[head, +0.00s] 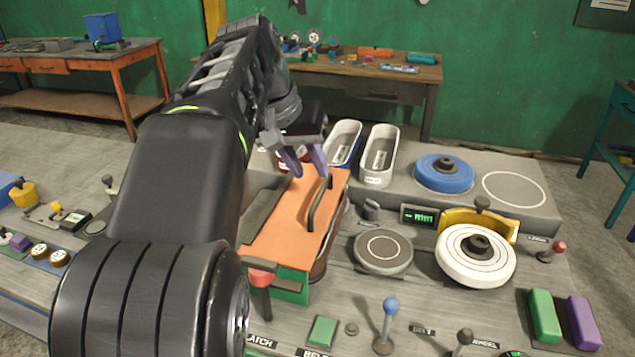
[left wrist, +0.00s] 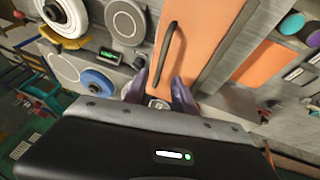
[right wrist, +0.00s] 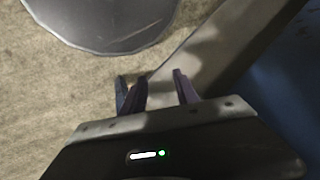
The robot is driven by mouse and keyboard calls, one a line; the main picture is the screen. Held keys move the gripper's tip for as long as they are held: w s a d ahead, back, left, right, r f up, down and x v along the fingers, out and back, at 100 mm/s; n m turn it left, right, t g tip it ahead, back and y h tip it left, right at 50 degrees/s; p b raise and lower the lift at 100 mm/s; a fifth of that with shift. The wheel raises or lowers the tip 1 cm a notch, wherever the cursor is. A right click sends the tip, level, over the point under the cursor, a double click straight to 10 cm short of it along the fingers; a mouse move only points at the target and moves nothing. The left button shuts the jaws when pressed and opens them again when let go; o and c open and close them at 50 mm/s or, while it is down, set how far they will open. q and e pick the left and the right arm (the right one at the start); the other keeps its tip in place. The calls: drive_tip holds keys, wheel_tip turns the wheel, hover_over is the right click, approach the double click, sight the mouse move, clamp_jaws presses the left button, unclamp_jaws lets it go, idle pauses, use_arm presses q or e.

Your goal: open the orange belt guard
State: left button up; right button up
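The orange belt guard (head: 282,232) is a flat orange cover with a dark bar handle (head: 320,203) along its right side. It looks closed over a green-sided housing. It also shows in the left wrist view (left wrist: 198,45), with the handle (left wrist: 167,52) ahead of the fingers. My left gripper (head: 305,160) is open above the guard's far edge, its purple fingers pointing down near the handle's far end. Nothing is between its fingers. A red-topped latch lever (head: 261,278) stands at the guard's near left corner. My right gripper (right wrist: 160,92) is open and empty, away from the bench.
Right of the guard are a grey disc (head: 383,251), a white wheel (head: 475,257) and a blue wheel (head: 443,174). Two white bins (head: 379,156) stand behind it. A blue-knobbed lever (head: 387,322) and a green block (head: 322,331) are at the front.

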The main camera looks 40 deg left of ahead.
sight(321, 190)
use_arm(q)
drive_tip(key=x, duration=0.5)
drive_tip(key=shift+w+f, duration=0.15)
drive_tip(key=shift+f, duration=0.2)
drive_tip(key=shift+c, duration=0.4)
clamp_jaws()
idle(0.7)
